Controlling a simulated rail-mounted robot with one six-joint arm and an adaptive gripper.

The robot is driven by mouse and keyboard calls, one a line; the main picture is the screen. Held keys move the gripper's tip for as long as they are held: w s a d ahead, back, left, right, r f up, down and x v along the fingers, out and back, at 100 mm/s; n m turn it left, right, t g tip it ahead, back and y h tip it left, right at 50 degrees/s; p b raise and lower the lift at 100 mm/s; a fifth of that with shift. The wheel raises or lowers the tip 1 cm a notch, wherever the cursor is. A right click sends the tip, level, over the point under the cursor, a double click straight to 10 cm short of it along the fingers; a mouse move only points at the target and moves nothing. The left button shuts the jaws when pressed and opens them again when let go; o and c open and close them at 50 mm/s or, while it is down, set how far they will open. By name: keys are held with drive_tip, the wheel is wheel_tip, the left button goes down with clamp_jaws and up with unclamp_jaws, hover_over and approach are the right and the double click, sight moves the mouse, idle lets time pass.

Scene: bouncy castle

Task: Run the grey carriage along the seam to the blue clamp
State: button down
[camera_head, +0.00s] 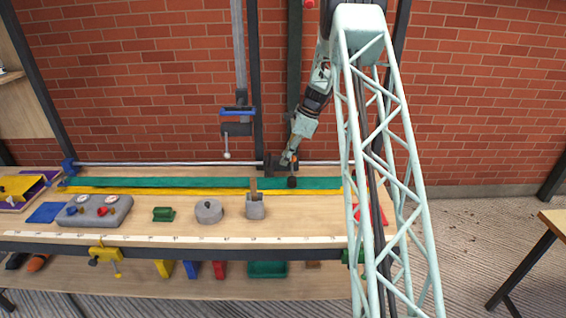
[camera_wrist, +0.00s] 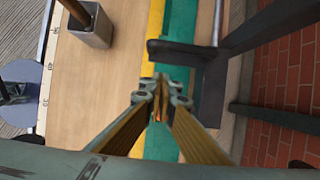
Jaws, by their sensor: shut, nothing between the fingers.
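The dark grey carriage (camera_head: 272,165) sits on the thin metal rail (camera_head: 165,163) along the back of the bench. In the wrist view the carriage (camera_wrist: 190,50) has an arm reaching over the seam between the green strip (camera_head: 150,182) and yellow strip (camera_head: 140,190). A blue clamp (camera_head: 68,165) is at the rail's far left end. My gripper (camera_head: 288,160) is down at the carriage, at its right side. In the wrist view my gripper (camera_wrist: 162,85) has its fingertips together with nothing between them, close beside the carriage; contact cannot be told.
Another clamp with blue parts (camera_head: 237,112) hangs above the rail. A grey cup (camera_head: 255,208) holding a wooden stick, a grey round block (camera_head: 209,211), a green piece (camera_head: 164,214) and a grey tray (camera_head: 95,210) stand in front of the strips. The rail between carriage and left end looks clear.

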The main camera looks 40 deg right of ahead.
sight(281, 166)
drive_tip(key=r+p, duration=0.1)
drive_tip(key=w+d+r+p, duration=0.1)
drive_tip(key=r, duration=0.1)
drive_tip(key=d+r+p, duration=0.1)
drive_tip(key=shift+w+d+r+p, duration=0.15)
drive_tip(key=shift+w+r+p, duration=0.15)
drive_tip(key=shift+r+p, duration=0.1)
drive_tip(key=shift+f, duration=0.2)
drive_tip(key=x, duration=0.9)
drive_tip(key=shift+f, duration=0.35)
drive_tip(key=shift+w+a, duration=0.15)
drive_tip(key=shift+a, duration=0.05)
idle(0.3)
